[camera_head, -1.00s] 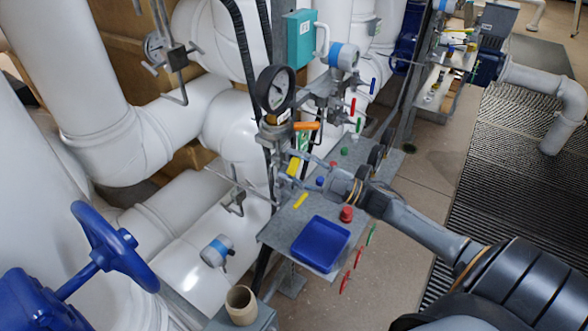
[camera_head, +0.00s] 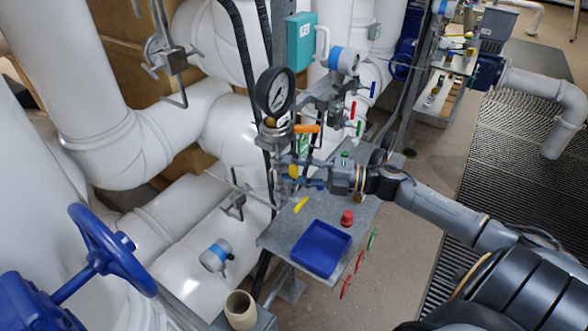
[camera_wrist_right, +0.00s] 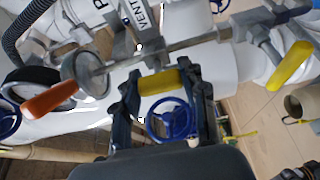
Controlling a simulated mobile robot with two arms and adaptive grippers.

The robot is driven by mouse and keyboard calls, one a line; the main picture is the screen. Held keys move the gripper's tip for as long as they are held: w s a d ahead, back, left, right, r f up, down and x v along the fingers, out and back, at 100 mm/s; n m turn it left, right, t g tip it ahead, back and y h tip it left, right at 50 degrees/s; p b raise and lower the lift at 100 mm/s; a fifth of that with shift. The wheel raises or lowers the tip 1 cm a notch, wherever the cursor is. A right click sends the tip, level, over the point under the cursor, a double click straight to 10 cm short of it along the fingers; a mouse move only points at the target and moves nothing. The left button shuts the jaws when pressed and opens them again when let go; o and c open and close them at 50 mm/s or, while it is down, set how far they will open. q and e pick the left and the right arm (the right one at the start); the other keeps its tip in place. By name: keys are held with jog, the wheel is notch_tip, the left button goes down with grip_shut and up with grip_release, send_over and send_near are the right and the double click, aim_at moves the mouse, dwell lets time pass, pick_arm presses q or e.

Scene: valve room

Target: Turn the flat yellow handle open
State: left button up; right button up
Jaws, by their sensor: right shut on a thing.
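A flat yellow handle (camera_head: 294,171) sits on the thin pipework below the pressure gauge, mostly covered by my gripper in the head view. In the right wrist view the yellow handle (camera_wrist_right: 158,82) lies crosswise between my two fingers. My right gripper (camera_head: 297,173) reaches in from the right and is shut on this handle; its fingers (camera_wrist_right: 166,100) show on both sides of it. A second yellow handle (camera_head: 301,205) is lower and nearer; it is at the right in the wrist view (camera_wrist_right: 290,65). My left gripper is not in view.
An orange handle (camera_head: 307,129) and a pressure gauge (camera_head: 275,92) are just above. A grey metal shelf (camera_head: 285,232) below carries a blue tray (camera_head: 320,248) and a red knob (camera_head: 347,217). A large blue handwheel (camera_head: 105,245) is at the left.

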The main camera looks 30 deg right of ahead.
dwell(0.4)
jog(key=o, duration=1.2)
jog(key=shift+c, duration=0.2)
jog(key=v, duration=1.2)
